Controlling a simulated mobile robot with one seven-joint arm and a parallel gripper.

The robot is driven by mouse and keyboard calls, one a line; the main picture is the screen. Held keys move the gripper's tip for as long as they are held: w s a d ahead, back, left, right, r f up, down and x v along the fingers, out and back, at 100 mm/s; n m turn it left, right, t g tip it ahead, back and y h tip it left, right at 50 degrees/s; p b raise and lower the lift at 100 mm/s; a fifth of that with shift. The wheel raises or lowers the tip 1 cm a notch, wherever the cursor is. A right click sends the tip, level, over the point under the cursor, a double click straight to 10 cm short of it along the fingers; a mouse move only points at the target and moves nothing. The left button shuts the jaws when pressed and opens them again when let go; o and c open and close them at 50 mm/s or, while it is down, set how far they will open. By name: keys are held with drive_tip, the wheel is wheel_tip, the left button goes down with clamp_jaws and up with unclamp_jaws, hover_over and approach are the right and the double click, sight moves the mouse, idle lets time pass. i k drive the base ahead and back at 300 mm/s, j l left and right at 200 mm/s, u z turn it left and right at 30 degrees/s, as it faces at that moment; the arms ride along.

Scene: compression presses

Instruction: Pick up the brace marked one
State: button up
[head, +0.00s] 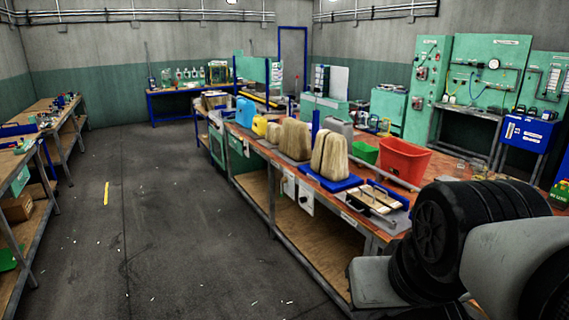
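No marking "one" is legible in the head view, so I cannot tell which thing is the brace. On the long workbench (345,209) at centre right, a pair of tan upright blocks (330,156) stands on a blue base (335,183). Further back, more tan blocks (291,138) stand on a grey base. Near the bench's close end lies a grey tray (396,214) with pale flat strips and a blue handle-like frame; details are too small to name. My gripper is not in view.
A red bin (403,160) and a green bin (365,152) stand behind the tan blocks. A yellow item (260,126) and a blue item (245,112) sit at the bench's far end. Open floor (160,210) lies left of the bench, with small white scraps.

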sight(383, 198)
drive_tip(key=i+u, duration=0.2)
drive_tip(key=i, duration=0.6)
drive_tip(key=i+l+u, duration=0.1)
drive_tip(key=i+u, duration=0.15)
drive_tip(key=i, duration=0.55)
drive_tip(key=i+j+z, duration=0.1)
drive_tip(key=i+z, duration=0.15)
drive_tip(key=i, duration=0.15)
drive_tip(key=i+j+z, duration=0.25)
drive_tip(key=i, duration=0.15)
drive_tip(key=i+j+z, duration=0.1)
drive_tip(key=i+z, duration=0.15)
drive_tip(key=i, duration=0.15)
drive_tip(key=i+z, duration=0.15)
drive_tip(key=z, duration=0.25)
drive_tip(key=i+j+z, duration=0.1)
drive_tip(key=z, duration=0.3)
drive_tip(key=i+j+z, duration=0.1)
drive_tip(key=z, duration=0.25)
drive_tip(key=i+j+z, duration=0.2)
drive_tip(key=z, duration=0.2)
drive_tip(key=i+z, duration=0.2)
